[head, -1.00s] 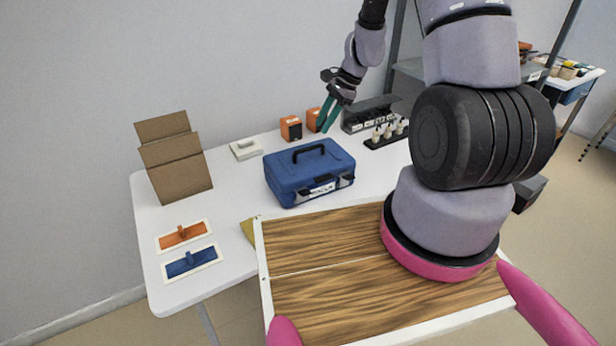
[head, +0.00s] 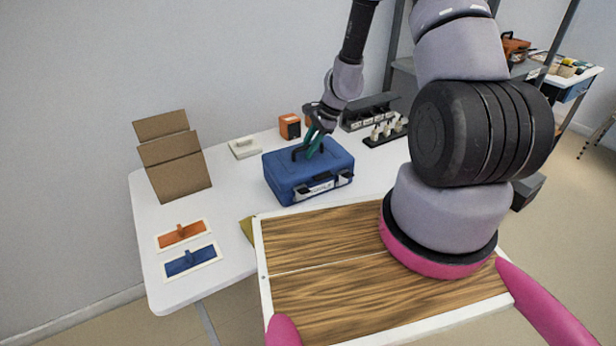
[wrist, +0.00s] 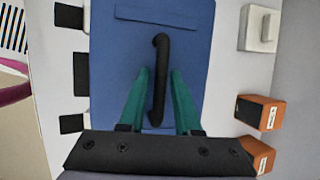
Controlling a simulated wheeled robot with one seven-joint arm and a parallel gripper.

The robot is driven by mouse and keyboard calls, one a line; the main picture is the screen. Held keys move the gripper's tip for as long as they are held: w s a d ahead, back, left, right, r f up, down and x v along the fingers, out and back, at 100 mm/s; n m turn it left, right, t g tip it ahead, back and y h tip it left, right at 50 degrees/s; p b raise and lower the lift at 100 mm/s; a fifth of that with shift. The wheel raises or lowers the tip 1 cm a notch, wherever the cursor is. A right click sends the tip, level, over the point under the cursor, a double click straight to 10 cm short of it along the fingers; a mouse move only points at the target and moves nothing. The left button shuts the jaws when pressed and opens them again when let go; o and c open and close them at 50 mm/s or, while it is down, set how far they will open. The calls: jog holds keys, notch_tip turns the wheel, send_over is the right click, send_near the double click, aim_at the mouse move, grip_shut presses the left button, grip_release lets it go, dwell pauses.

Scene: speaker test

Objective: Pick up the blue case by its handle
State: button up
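The blue case (head: 285,185) lies shut on the white table, its latches and label facing front. Its black handle (head: 296,153) stands up from the lid. My gripper (head: 310,154) is down at the handle, with its green fingers over the lid. In the wrist view the blue case (wrist: 195,60) fills the middle, and the handle (wrist: 160,85) runs lengthwise between the two fingers of my gripper (wrist: 160,72). A gap shows on both sides of the handle, so the gripper is open. How far the fingertips reach below the handle's bar is unclear.
A cardboard box (head: 178,170), a white block (head: 243,147) and an orange box (head: 290,126) stand around the case on the white table (head: 228,192). Orange (head: 182,233) and blue (head: 190,261) handled plates lie front left. A rack of bottles (head: 385,134) is at right.

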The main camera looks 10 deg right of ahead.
grip_shut()
jog(key=shift+r, duration=0.1)
dwell(1.2)
